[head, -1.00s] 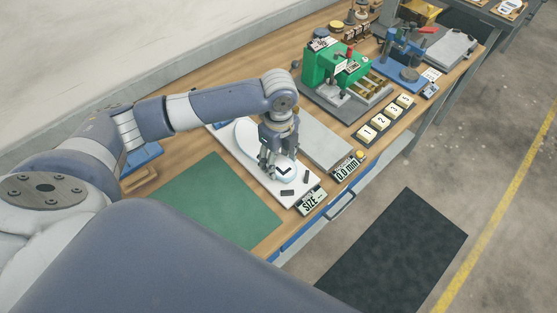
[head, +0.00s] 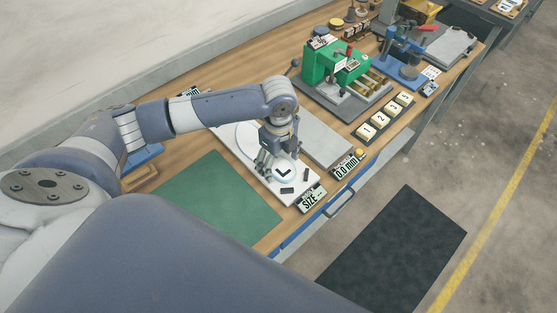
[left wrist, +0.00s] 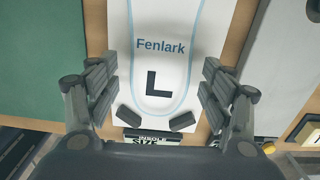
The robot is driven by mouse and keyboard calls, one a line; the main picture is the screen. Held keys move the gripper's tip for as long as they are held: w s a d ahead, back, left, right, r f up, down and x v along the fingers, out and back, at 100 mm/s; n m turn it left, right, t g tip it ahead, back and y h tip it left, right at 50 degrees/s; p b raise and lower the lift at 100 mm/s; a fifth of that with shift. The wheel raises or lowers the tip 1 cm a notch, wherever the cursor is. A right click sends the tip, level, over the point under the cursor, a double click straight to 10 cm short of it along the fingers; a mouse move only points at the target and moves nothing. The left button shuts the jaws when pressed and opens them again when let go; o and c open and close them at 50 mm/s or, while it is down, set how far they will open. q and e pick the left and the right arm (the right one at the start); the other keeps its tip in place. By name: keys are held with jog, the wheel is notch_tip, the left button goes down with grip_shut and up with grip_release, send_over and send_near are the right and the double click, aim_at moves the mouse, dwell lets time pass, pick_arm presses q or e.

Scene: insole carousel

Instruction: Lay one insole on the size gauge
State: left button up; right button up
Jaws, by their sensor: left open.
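A white insole with a pale blue edge (head: 285,177) lies flat along the white board of the size gauge (head: 230,150). The left wrist view shows the insole (left wrist: 160,55) with "Fenlark" and a black L, its rounded heel just short of two black stops. The gauge's display (head: 312,199) reads SIZE with dashes. My left gripper (head: 265,167) is open just above the insole. In the left wrist view its fingers (left wrist: 161,78) stand apart on either side of the insole. My gripper hides part of the insole's middle in the head view. My right gripper is not in view.
A green mat (head: 215,202) lies left of the gauge. A grey plate (head: 325,142) with a 0.0 mm display (head: 346,166) is to its right. Numbered blocks (head: 385,115), a green press (head: 332,68) and a blue device (head: 403,58) stand farther back.

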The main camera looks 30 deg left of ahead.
pick_arm(q)
notch_tip(320, 180, up, 12)
jog(key=b, duration=0.2)
dwell(0.6)
